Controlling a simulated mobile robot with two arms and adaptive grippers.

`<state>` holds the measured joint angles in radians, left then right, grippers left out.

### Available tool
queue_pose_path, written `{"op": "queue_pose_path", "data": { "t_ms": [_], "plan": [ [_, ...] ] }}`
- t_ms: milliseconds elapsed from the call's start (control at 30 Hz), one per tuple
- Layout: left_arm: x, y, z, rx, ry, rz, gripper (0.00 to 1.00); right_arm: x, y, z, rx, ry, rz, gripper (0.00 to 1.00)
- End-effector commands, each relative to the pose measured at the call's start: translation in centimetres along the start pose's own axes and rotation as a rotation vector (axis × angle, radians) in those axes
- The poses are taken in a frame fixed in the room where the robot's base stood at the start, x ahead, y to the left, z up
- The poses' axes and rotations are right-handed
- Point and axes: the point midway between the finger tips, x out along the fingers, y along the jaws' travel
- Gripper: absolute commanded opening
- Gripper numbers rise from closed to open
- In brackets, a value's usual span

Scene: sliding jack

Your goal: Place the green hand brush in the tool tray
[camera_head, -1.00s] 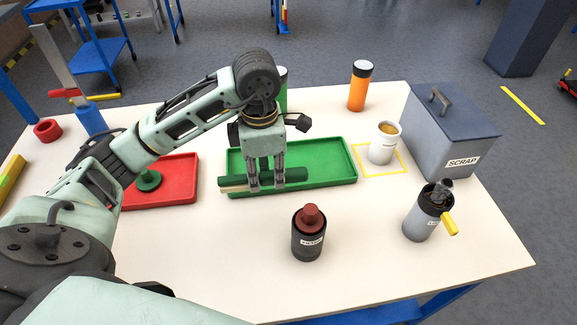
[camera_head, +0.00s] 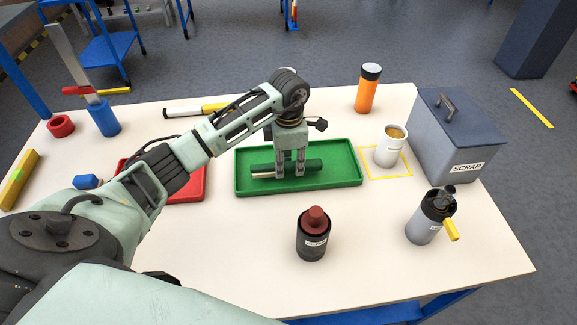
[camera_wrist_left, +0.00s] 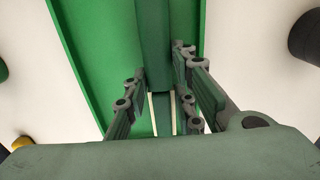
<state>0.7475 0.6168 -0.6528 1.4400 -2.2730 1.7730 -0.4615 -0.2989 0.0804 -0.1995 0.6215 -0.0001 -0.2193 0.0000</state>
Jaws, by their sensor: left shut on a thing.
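The hand brush (camera_head: 314,166) is dark green with a pale bristle strip. It lies lengthwise along the green tray (camera_head: 345,178), within its outline in the head view. I cannot tell whether it touches the tray floor. My left gripper (camera_head: 290,173) points down and is shut on the brush near its middle. In the left wrist view the brush (camera_wrist_left: 153,45) runs between the fingers (camera_wrist_left: 160,105), above the green tray (camera_wrist_left: 95,45). My right gripper is not in view.
A red tray (camera_head: 195,187) is partly behind my left arm. A dark can with a red top (camera_head: 312,240) stands in front of the green tray. A white mug (camera_head: 388,150), the grey scrap bin (camera_head: 450,140) and a grey canister (camera_head: 425,225) are to the right. An orange bottle (camera_head: 367,92) stands behind.

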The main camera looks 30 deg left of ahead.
Motion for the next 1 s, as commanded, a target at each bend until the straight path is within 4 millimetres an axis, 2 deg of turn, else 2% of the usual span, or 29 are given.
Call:
{"op": "queue_pose_path", "data": {
  "t_ms": [133,500,533,700,1000],
  "plan": [
    [1.9,-0.1,0.0,0.000,0.000,-0.003,0.00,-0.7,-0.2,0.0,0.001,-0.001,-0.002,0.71],
    [2.6,0.0,0.0,0.000,0.000,0.001,0.00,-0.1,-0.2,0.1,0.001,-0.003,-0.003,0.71],
    [2.5,0.0,0.0,0.000,0.000,0.000,0.27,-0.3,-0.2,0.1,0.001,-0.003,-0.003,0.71],
    [2.4,-0.1,0.0,0.000,0.000,0.000,0.41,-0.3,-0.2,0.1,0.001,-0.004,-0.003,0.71],
    [2.4,-0.1,0.0,0.000,-0.001,0.000,0.43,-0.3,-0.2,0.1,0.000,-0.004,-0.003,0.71]
  ]
}}
